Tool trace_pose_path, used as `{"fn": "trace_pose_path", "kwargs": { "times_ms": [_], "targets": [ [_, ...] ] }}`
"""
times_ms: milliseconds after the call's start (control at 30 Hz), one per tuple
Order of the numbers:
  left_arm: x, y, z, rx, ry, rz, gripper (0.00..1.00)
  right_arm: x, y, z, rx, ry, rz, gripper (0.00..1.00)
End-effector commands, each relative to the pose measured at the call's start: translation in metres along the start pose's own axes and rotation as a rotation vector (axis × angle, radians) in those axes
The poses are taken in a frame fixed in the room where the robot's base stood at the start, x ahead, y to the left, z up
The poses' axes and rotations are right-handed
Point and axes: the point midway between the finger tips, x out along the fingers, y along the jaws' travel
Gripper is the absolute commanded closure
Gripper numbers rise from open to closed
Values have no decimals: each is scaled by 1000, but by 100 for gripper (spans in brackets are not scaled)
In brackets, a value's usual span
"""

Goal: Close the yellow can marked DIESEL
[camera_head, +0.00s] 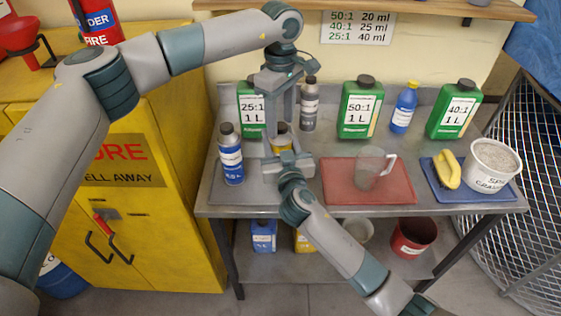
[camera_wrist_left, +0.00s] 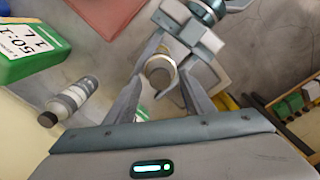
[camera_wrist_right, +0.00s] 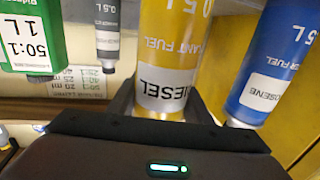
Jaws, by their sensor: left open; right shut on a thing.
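The yellow can marked DIESEL (camera_wrist_right: 178,45) stands between the fingers of my right gripper (camera_wrist_right: 160,105), which is shut on it. In the head view a small part of the can (camera_head: 281,137) shows between my two grippers; the arms hide the rest. My left gripper (camera_head: 281,122) points down from above, open, over the can's top. In the left wrist view a pale round shape (camera_wrist_left: 160,68) with a curved grey edge lies between the open left fingers (camera_wrist_left: 170,70). I cannot tell whether this is a cap or the can's opening.
A blue-labelled can (camera_head: 231,155) stands close left of the yellow one, a grey bottle (camera_head: 309,105) behind. Green jugs (camera_head: 361,107) line the back. A clear measuring cup (camera_head: 372,168) stands on a red mat (camera_head: 340,192); a white tub (camera_head: 490,168) is at right.

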Motion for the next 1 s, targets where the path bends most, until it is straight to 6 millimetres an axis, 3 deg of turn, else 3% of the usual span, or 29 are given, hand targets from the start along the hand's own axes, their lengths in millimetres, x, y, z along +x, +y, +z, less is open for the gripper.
{"fn": "trace_pose_path", "kwargs": {
  "times_ms": [267, 700, 1000],
  "targets": [
    [-29, 1, 0, 0, 2, 3, 52, 0, 0, 0, 0, 0, 0, 100],
    [-102, 1, 0, 1, 1, 2, 52, 0, 0, 0, 0, 0, 0, 100],
    [-118, 0, 0, 0, 0, 1, 52, 0, 0, 0, 0, 0, 0, 100]
  ]
}}
